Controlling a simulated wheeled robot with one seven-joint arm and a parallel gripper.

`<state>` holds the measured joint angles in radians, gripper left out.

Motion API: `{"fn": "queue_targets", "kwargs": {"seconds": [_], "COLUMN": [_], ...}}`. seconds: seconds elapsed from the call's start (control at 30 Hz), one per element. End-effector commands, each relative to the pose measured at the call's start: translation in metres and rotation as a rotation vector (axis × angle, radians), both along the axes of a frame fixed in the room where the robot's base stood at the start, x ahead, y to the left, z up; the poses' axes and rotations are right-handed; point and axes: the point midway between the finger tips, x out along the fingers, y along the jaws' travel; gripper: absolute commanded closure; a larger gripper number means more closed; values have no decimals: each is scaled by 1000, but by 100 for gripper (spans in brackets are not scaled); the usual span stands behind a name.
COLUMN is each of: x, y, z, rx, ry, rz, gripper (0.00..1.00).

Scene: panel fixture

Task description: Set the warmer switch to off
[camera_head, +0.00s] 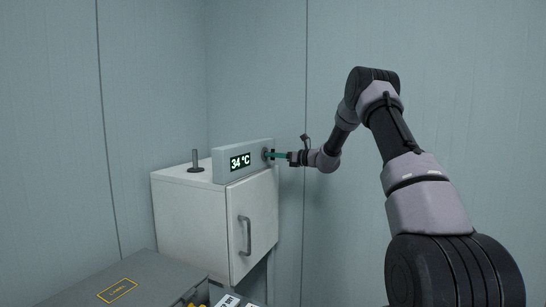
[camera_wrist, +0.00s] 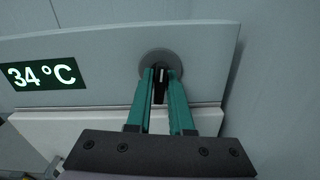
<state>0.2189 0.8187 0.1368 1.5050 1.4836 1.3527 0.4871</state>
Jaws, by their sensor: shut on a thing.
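The warmer is a white cabinet (camera_head: 190,225) with a grey control panel (camera_head: 228,172) on top. Its display (camera_head: 240,162) reads 34 °C, and the display also shows in the wrist view (camera_wrist: 42,75). The switch is a round grey disc (camera_wrist: 160,60) with a dark lever (camera_wrist: 160,85), at the panel's right end. My gripper (camera_wrist: 162,82) has its two teal fingers on either side of the lever, shut on it. In the head view my gripper (camera_head: 268,155) reaches the panel from the right. The fingers partly hide the lever, and no off mark is readable.
A short dark post on a round base (camera_head: 195,165) stands on the cabinet top, left of the panel. The cabinet door has a grey handle (camera_head: 245,235). A grey surface with a yellow-framed label (camera_head: 117,290) is in front. Walls stand close behind.

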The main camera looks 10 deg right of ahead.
Motion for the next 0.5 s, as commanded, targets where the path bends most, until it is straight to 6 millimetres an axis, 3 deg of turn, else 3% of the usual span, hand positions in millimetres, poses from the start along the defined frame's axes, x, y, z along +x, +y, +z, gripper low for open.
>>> {"fn": "queue_targets", "kwargs": {"seconds": [0.5], "x": [0], "y": [0], "z": [-1], "rx": [-90], "ry": [-120], "rz": [0], "gripper": [100]}}
